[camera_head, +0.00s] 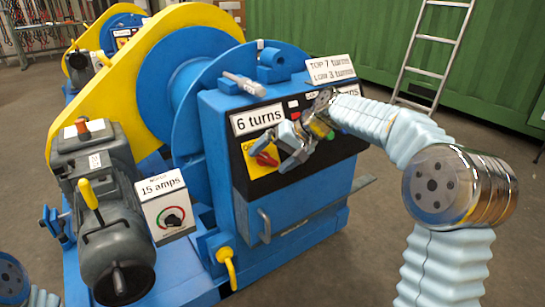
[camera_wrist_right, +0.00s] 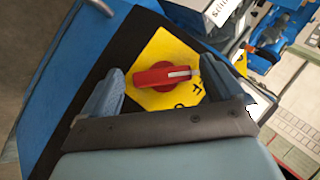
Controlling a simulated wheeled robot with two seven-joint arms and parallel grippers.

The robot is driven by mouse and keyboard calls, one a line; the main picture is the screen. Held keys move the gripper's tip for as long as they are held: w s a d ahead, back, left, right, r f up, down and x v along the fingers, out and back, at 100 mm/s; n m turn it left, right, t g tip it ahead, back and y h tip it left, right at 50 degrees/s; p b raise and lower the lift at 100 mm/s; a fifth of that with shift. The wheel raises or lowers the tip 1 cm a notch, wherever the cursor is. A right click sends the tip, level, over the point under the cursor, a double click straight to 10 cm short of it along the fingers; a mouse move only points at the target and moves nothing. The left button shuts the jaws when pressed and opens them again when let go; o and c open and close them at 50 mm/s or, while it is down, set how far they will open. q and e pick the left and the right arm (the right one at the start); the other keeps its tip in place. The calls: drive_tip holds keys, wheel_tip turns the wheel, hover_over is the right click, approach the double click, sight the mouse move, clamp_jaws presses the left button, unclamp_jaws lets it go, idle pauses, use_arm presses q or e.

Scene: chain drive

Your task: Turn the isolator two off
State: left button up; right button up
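A red rotary isolator knob (camera_head: 266,159) sits on a yellow plate (camera_head: 252,167) on the black front panel of the blue control box. I cannot read which isolator number it bears. My right gripper (camera_head: 283,150) is at the plate, partly covering it. In the right wrist view the knob (camera_wrist_right: 160,76) shows between my two spread fingers, with a white stripe towards its right end. Partial letters, likely of OFF, show on the plate below and right of it. Contact with the knob cannot be told. My left gripper is out of view.
The panel carries a "6 turns" sign (camera_head: 257,119) and a green button (camera_head: 320,130) close to my right wrist. A motor (camera_head: 106,220) and a "15 amps" dial box (camera_head: 165,207) stand left.

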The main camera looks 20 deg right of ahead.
drive_tip(key=shift+r, duration=0.1)
drive_tip(key=p+v, duration=0.1)
drive_tip(key=v, duration=1.2)
drive_tip(key=shift+s+d+r, duration=0.15)
drive_tip(key=shift+s+d, duration=0.05)
drive_tip(key=shift+d, duration=0.05)
